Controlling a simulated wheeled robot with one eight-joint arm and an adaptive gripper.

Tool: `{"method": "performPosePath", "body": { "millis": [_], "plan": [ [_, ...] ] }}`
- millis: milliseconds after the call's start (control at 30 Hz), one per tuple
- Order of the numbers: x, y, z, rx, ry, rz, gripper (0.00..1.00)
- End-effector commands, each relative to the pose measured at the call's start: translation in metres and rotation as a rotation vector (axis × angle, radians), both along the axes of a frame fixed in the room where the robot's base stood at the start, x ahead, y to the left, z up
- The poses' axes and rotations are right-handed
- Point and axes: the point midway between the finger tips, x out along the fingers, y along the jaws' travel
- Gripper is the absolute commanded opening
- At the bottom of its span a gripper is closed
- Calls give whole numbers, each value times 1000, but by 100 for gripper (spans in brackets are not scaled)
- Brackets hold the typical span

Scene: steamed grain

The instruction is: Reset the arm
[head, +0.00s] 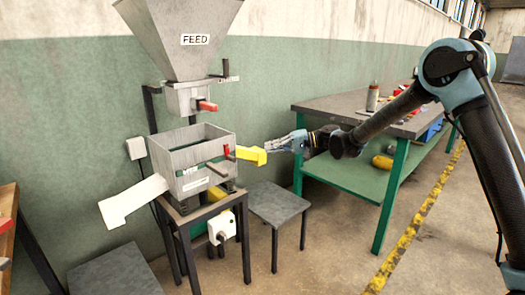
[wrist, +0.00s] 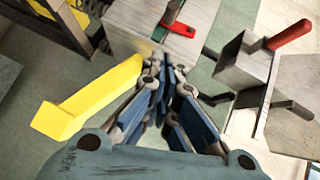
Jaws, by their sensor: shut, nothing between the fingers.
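My arm (head: 385,115) reaches in from the right in the head view. My gripper (head: 270,147) is at its end, level with the machine's box and just right of the yellow chute. In the wrist view my gripper (wrist: 163,75) has its fingers together with nothing between them. The yellow chute (head: 252,154) sticks out from the right side of the grey box (head: 188,180). In the wrist view the yellow chute (wrist: 95,98) lies just left of the fingers. I cannot tell whether they touch it.
A FEED hopper (head: 185,40) with a red-handled gate (head: 207,106) stands above the box. A white chute (head: 133,200) sticks out left. A grey stool (head: 277,203) is below my gripper. A workbench (head: 345,108) with green legs stands behind my arm. Open floor lies in front.

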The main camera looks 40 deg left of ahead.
Motion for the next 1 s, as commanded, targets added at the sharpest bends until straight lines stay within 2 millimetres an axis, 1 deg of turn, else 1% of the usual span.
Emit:
{"method": "performPosePath", "body": {
  "millis": [33, 167, 767, 867, 967, 1000],
  "plan": [
    [4, -4, 1, 1, 0, -2, 0],
    [7, -9, 2, 1, 0, -2, 0],
    [8, -10, 3, 0, -1, -2, 0],
    [14, -17, 6, -8, -11, -11, 0],
    [29, -36, 15, -29, -35, -35, 0],
    [36, -46, 19, -40, -49, -48, 0]
  ]
}}
